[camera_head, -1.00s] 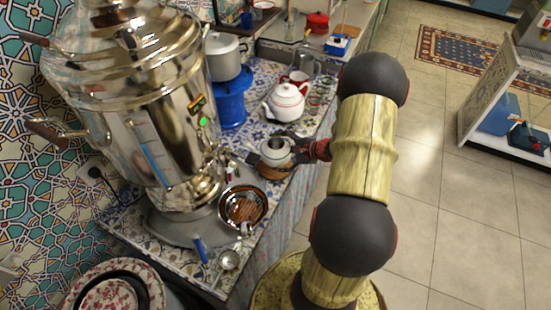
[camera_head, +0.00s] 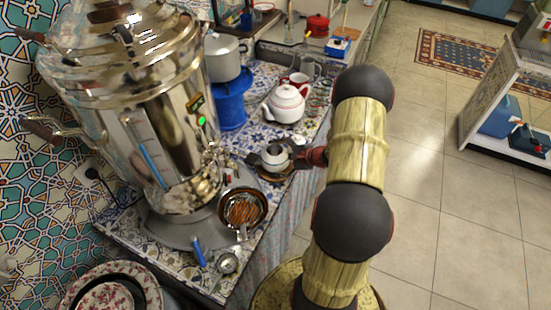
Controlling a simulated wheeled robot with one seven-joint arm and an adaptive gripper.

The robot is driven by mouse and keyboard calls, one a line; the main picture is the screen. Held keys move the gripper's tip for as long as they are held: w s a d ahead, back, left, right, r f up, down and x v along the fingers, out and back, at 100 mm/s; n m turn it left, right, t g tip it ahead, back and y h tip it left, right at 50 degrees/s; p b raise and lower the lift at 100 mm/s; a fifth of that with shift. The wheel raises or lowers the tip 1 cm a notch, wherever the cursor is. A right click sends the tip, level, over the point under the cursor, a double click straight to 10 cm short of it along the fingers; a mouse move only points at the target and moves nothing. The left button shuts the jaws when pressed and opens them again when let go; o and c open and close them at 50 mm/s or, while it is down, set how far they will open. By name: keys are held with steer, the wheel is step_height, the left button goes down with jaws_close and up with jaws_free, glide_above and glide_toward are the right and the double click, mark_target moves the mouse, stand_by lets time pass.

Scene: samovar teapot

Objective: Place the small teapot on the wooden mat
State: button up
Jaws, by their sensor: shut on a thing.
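The small teapot (camera_head: 275,153), pale with a dark open top, is at the counter's right edge, just right of the samovar. My gripper (camera_head: 274,161) reaches in from the right and is shut on it, with dark finger parts on both sides. The round brown wooden mat (camera_head: 273,178) shows directly beneath the teapot, mostly covered by it and the fingers. The teapot looks upright. Whether its base touches the mat is hidden.
The counter's edge is close on the right.

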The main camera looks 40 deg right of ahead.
steer(key=o, duration=1.6)
steer(key=shift+f, duration=0.1)
steer(key=shift+c, duration=0.2)
steer(key=shift+s+d+r, duration=0.15)
steer(key=shift+s+r, duration=0.15)
steer(key=shift+r, duration=0.05)
steer(key=p+v, duration=0.2)
steer(key=v, duration=0.9)
steer(key=shift+s, duration=0.2)
